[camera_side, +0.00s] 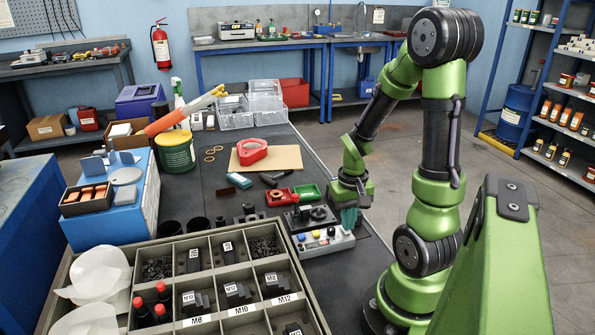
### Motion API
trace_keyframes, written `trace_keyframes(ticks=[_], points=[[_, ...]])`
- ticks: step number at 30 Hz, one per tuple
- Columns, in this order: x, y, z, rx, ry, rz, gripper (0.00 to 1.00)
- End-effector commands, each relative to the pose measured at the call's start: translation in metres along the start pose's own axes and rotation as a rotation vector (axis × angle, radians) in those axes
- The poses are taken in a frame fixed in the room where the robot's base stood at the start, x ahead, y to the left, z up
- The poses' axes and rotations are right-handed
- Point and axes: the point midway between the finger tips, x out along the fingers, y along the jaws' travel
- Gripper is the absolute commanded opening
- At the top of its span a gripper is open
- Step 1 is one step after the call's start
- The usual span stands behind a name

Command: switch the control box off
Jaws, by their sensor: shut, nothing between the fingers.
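The control box (312,250) is a low pale grey box on the dark bench, behind the compartment tray. Small coloured buttons or knobs, including a yellow and a blue one, show on its top. My gripper (349,222) points down with its teal fingers shut and empty. The switch's position is too small to read.
A black fixture (310,217) stands just behind the control box, with red (279,197) and green (307,192) trays beyond it. The large compartment tray (262,317) with bolts and black parts fills the front. Bare bench lies right of the box.

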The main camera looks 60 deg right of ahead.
Motion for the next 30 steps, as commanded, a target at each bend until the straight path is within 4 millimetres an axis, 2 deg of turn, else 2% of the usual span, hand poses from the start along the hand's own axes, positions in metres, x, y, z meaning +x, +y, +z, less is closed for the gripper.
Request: trace_keyframes(ticks=[20, 30], points=[[0.009, 0.000, 0.000, 0.000, 0.001, 0.000, 0.00], [-0.015, 0.000, -0.001, -0.001, 0.004, 0.000, 0.00]])
